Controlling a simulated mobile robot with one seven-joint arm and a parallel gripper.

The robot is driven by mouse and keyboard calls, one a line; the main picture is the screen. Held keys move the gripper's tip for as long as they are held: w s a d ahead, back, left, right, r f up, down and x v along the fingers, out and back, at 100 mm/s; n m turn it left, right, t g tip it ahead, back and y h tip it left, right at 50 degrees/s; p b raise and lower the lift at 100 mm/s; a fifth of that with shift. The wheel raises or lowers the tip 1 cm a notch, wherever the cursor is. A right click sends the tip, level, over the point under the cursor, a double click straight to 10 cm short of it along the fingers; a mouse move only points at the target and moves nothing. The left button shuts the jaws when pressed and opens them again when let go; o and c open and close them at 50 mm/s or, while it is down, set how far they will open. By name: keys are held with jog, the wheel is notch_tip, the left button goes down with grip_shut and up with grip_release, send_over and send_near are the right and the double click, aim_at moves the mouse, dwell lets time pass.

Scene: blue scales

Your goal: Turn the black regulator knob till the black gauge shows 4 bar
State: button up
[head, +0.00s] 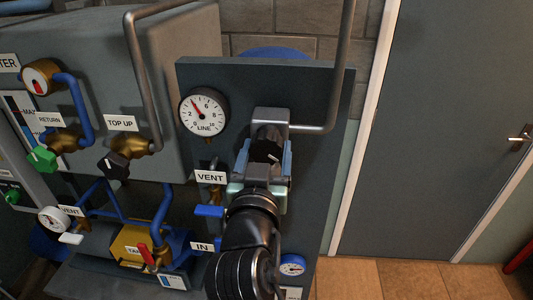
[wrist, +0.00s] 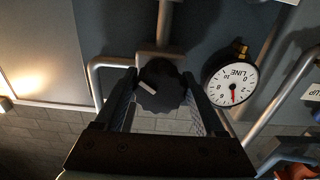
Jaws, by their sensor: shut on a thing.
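The black regulator knob (wrist: 160,92) sits between the two fingers of my gripper (wrist: 163,84) in the wrist view. A pale mark shows on its face. In the head view the knob (head: 267,140) is partly hidden by my gripper (head: 264,160), which is shut on it. The black-rimmed LINE gauge (head: 204,112) is on the panel, left of the knob. Its red needle points up and left of the top, roughly around 4; the exact reading is too small to tell. The gauge also shows upside down in the wrist view (wrist: 230,80).
A grey pipe (head: 341,70) runs beside the regulator on the right. A blue VENT lever (head: 209,211) sits just left of my wrist. A blue-rimmed gauge (head: 292,266) is low on the panel. Valves, pipes and a green knob (head: 42,159) fill the left. A door (head: 450,120) is right.

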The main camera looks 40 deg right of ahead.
jog(key=o, duration=1.3)
jog(key=shift+o, duration=0.2)
jog(key=b+v, duration=0.1)
jog(key=v, duration=1.2)
jog(key=shift+b, duration=0.4)
